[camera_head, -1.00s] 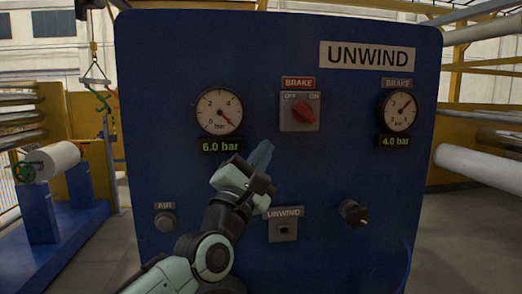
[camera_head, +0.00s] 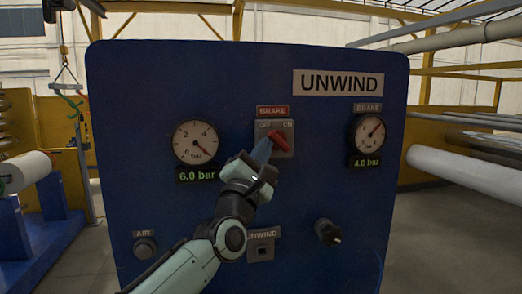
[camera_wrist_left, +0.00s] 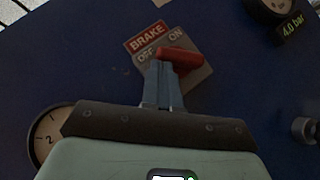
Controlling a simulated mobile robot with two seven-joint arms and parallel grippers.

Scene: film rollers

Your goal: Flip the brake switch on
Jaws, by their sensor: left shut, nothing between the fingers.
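The brake switch is a red knob (camera_head: 280,140) on a grey plate under a red BRAKE label, with OFF at the left and ON at the right. Its bar slants from the OFF side at upper left down to the right. My left gripper (camera_head: 262,151) is shut and empty, its blue fingertips at the knob's left end. In the left wrist view the fingertips (camera_wrist_left: 161,66) overlap the left end of the red knob (camera_wrist_left: 182,59); whether they touch it I cannot tell. My right gripper is not in view.
The blue panel (camera_head: 110,110) also carries a 6.0 bar gauge (camera_head: 196,142) left of the switch and a 4.0 bar gauge (camera_head: 367,132) right of it. Below are an AIR button (camera_head: 145,247), an UNWIND switch (camera_head: 262,249) and a dark knob (camera_head: 328,232) that sticks out.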

